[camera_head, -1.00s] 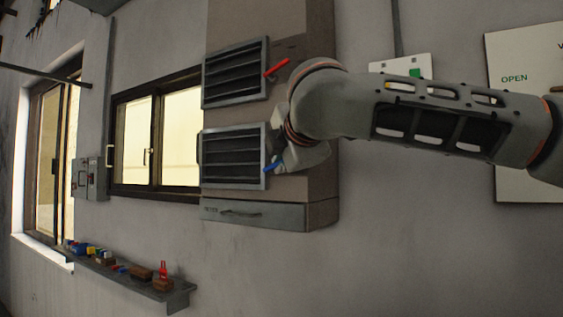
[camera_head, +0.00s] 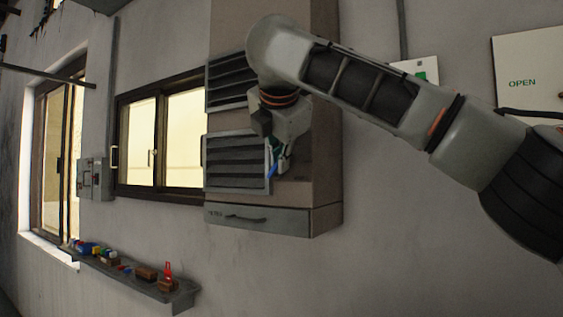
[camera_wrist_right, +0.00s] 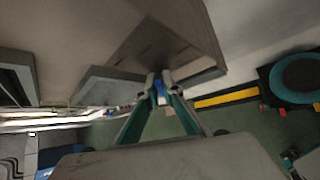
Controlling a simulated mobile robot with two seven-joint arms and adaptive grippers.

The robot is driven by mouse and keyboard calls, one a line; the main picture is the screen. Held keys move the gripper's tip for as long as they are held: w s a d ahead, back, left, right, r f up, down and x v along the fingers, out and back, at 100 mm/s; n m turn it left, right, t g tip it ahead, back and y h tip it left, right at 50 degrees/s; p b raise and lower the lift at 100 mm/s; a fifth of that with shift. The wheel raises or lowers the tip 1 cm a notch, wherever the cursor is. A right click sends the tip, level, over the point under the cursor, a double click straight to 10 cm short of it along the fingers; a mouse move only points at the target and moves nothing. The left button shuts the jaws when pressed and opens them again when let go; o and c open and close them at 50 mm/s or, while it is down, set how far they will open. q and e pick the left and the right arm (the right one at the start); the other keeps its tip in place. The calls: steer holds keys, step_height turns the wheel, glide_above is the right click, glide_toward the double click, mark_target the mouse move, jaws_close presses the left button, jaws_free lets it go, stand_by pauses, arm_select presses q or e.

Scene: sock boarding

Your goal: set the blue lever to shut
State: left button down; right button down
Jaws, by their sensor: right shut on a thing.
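The blue lever (camera_head: 271,172) sits beside the right edge of the lower louvred vent (camera_head: 236,158) on the brown wall cabinet. Its visible end points steeply downward and slightly left. My right gripper (camera_head: 277,164) comes down from above and is shut on the lever. In the right wrist view, the blue lever (camera_wrist_right: 160,93) shows between the two fingertips. The fingers hide part of the lever. My left gripper is in neither view.
The upper louvred vent (camera_head: 229,84) is partly behind my right arm. A drawer (camera_head: 250,217) is at the cabinet's bottom. A sign reading OPEN (camera_head: 522,65) hangs at right. A shelf (camera_head: 150,285) with small items is at lower left.

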steer(key=shift+r, duration=0.1)
stand_by(0.6)
steer(key=c, duration=2.2)
jaws_free()
steer(key=v, duration=1.1)
steer(key=shift+s+a+r, duration=0.15)
steer(key=shift+s+r, duration=0.1)
steer(key=shift+r, duration=0.15)
